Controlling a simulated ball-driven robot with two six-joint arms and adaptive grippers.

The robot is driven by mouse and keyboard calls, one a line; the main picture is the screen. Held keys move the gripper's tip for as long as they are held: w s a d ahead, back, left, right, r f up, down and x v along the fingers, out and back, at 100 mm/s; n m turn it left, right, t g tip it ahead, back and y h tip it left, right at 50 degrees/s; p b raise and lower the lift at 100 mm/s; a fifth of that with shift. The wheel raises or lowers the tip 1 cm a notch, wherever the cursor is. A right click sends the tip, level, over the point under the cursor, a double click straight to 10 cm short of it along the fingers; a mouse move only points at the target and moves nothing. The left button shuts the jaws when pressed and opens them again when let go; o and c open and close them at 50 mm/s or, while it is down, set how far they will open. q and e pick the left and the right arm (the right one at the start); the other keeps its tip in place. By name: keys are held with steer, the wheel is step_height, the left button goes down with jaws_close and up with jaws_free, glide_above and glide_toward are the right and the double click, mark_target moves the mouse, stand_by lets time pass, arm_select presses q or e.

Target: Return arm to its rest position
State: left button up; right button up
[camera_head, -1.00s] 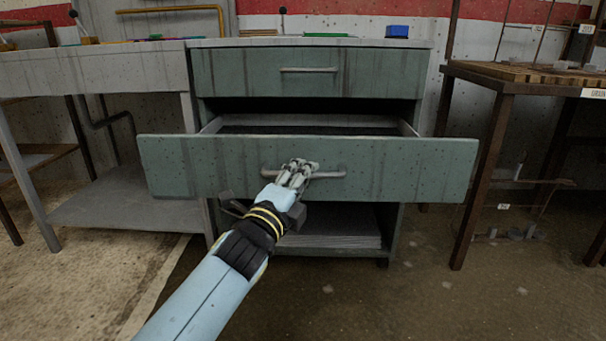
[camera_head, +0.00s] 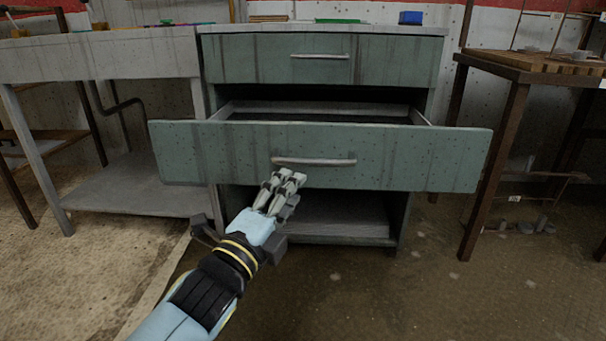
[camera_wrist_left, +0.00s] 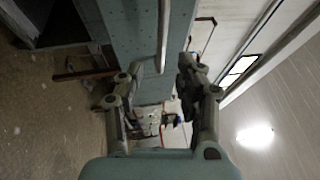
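My left gripper (camera_head: 284,184) is in front of the open middle drawer (camera_head: 420,158) of the green cabinet, just below its metal handle (camera_head: 314,162). In the left wrist view my left gripper (camera_wrist_left: 155,85) has its two fingers spread apart with nothing between them. The handle (camera_wrist_left: 164,35) shows there beyond the fingertips, clear of them. The drawer is pulled well out, and its dark inside shows behind the front panel. My right gripper is in neither view.
The closed top drawer (camera_head: 385,62) is above. An open shelf (camera_head: 340,218) lies below. A grey bench (camera_head: 110,55) stands at left and a wooden-topped table (camera_head: 535,68) at right. The floor (camera_head: 450,270) at right front is clear.

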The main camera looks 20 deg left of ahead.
arm_select(q)
steer(key=shift+v, duration=1.2)
